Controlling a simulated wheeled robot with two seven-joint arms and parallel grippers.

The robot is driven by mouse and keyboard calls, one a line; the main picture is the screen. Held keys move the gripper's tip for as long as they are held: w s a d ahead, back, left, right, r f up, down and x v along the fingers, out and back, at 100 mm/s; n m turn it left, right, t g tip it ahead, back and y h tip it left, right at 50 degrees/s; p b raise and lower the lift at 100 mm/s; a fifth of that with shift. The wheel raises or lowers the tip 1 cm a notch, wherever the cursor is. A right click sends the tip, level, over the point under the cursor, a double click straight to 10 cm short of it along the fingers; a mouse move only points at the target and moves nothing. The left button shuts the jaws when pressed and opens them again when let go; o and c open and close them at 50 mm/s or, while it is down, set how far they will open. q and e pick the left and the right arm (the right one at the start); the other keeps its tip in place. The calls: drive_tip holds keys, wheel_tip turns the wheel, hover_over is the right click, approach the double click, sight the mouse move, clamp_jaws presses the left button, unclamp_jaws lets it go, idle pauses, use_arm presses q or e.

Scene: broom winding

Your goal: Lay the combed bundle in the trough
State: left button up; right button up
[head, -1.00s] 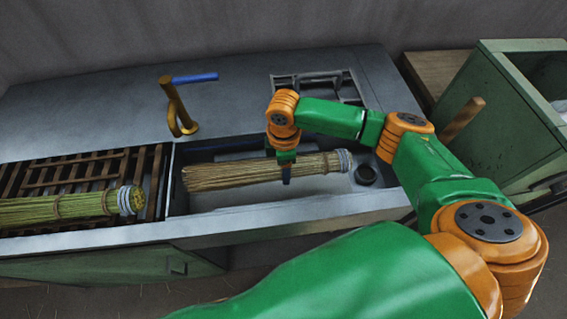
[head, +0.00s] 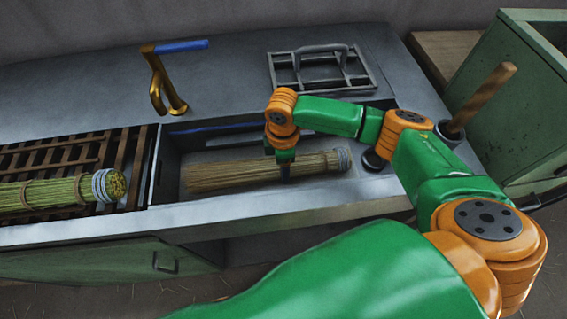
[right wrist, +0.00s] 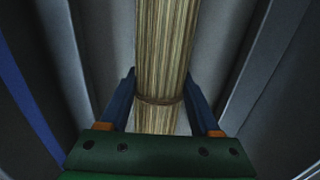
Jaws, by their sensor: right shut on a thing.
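The combed bundle (head: 225,176) is a long straw-coloured bundle with a pale binding at its right end, lying lengthwise within the outline of the metal trough (head: 180,155). My right gripper (head: 286,176) is shut around the bundle from above, right of its middle. In the right wrist view, the fingers (right wrist: 160,108) straddle the bundle (right wrist: 165,60) beside a dark tie band, with trough walls on both sides. I cannot tell whether its underside touches the trough floor. My left gripper is not in view.
A greener bundle (head: 60,193) lies on a slatted wooden rack (head: 130,165) at left. Behind the trough are a brass post with a blue lever (head: 165,80) and a handled metal frame (head: 320,70). A wooden handle (head: 480,97) and green bin (head: 515,120) stand at right.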

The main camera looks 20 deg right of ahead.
drive_tip(key=o, duration=1.5)
wheel_tip(320, 180, up, 7)
drive_tip(key=shift+r+p, duration=0.1)
drive_tip(key=shift+p, duration=0.35)
